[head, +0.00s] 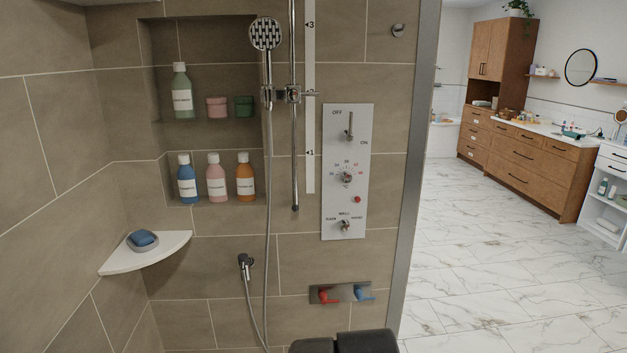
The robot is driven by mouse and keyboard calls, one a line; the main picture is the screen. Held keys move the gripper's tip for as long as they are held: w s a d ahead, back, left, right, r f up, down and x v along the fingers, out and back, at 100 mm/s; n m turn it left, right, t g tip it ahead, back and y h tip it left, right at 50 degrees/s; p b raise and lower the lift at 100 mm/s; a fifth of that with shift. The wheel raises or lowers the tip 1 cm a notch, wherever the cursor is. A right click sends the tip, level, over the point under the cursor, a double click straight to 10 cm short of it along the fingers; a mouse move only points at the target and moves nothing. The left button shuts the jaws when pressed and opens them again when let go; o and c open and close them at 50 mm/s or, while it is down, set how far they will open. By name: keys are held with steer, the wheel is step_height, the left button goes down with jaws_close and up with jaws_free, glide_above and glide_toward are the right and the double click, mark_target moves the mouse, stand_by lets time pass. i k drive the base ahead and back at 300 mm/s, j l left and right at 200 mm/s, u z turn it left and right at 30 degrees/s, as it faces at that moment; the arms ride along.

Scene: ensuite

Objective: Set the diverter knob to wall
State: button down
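The diverter knob (345,226) is a small metal knob low on the pale shower control panel (344,195), on the tiled wall. A label that appears to read WALL is above it, with small labels to its left and right that are hard to read. The knob is too small to tell which label it points to. Two dark rounded blocks at the bottom edge look like parts of my own body. My gripper is not identifiable in the head view, and nothing covers the knob.
Above the knob are a red button (357,199), a temperature dial (347,177) and an ON/OFF lever (350,127). The shower hose (268,220) hangs left of the panel. Red and blue taps (341,293) are below. A grey frame edge (414,170) stands right.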

mark_target(344, 225)
steer(key=i+j+z, duration=0.15)
steer(key=i+z, duration=0.2)
steer(key=z, duration=0.15)
steer(key=i+j+z, duration=0.25)
steer(key=z, duration=0.25)
steer(key=i, duration=0.1)
